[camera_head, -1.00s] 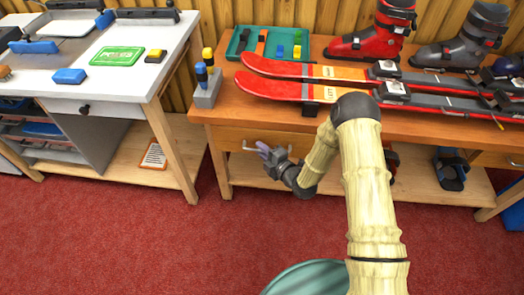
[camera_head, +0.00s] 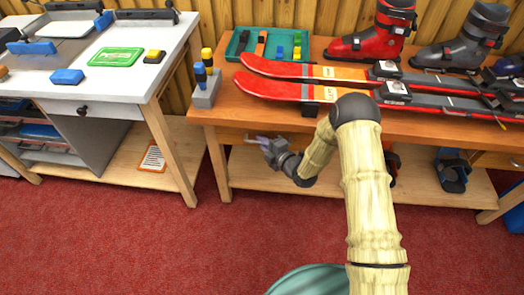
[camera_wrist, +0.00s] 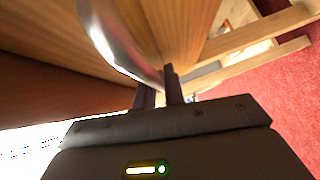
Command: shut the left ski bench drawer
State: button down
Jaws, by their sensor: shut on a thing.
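The left ski bench drawer (camera_head: 232,134) is under the left end of the ski bench top, its front shaded by the top's edge. I cannot tell whether its front is fully flush with the bench frame. My gripper (camera_head: 264,139) is at the drawer's metal handle, in front of the drawer front. In the wrist view, the dark fingers of my gripper (camera_wrist: 160,88) are shut on the shiny curved handle (camera_wrist: 122,48), close to the wooden drawer front (camera_wrist: 180,25). My arm hides the right part of the drawer front in the head view.
Red skis (camera_head: 290,85) and boots (camera_head: 372,35) lie and stand on the bench top (camera_head: 225,108). A lower shelf (camera_head: 245,170) is below. A white-topped workbench (camera_head: 120,75) stands to the left, with a gap between. Red carpet in front is clear.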

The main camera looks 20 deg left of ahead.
jog(key=shift+w+r, duration=0.1)
jog(key=shift+w, duration=0.1)
jog(key=c, duration=1.8)
grip_release()
jog(key=shift+w, duration=0.1)
jog(key=shift+o, duration=0.2)
jog(key=p+v, duration=0.2)
jog(key=v, duration=1.5)
jog(key=shift+s+d, duration=0.15)
jog(key=shift+s, duration=0.15)
